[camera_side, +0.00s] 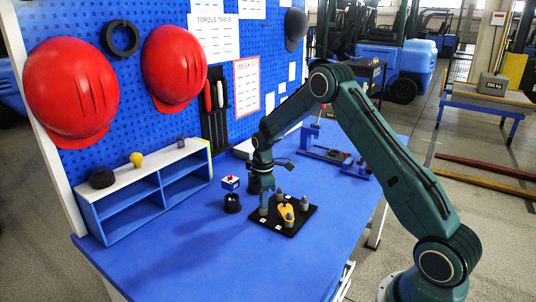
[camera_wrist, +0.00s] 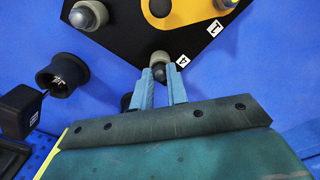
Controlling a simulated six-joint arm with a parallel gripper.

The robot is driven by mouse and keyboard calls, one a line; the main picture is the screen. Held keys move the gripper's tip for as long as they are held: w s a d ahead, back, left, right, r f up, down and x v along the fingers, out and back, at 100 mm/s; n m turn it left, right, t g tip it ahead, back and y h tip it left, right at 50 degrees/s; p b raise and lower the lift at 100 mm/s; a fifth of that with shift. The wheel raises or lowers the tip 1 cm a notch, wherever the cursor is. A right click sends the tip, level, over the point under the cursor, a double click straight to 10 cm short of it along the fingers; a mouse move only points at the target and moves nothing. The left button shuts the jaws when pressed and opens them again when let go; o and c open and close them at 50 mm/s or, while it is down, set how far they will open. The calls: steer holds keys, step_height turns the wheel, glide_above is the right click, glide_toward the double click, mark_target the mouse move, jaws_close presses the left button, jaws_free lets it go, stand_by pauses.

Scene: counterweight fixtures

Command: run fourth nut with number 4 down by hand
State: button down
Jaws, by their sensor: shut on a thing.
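A black plate (camera_side: 297,226) lies on the blue bench with several grey posts and a yellow piece (camera_side: 286,211) on it. In the wrist view the plate (camera_wrist: 126,32) shows a white label 4 (camera_wrist: 181,61) at its near corner. Beside that label is a pale grey nut (camera_wrist: 160,58) around a dark rounded post tip. My gripper (camera_wrist: 160,78) has its two blue fingers closed on this nut from either side. In the side view my gripper (camera_side: 264,200) points down at the plate's left corner. The nut's lower edge and thread are hidden.
A dark cup (camera_side: 232,203) with small parts inside stands left of the plate; the wrist view shows it (camera_wrist: 62,78) close to my fingers. A blue shelf (camera_side: 150,190) stands at the back left. The front bench is clear.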

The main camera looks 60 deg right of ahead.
steer(key=m, duration=0.5)
steer(key=shift+m, duration=0.3)
steer(key=m, duration=1)
steer(key=shift+m, duration=0.4)
steer(key=m, duration=0.5)
steer(key=shift+a+m, duration=0.1)
steer(key=shift+m, duration=0.3)
steer(key=c, duration=1.4)
jaws_free()
steer(key=shift+r, duration=0.15)
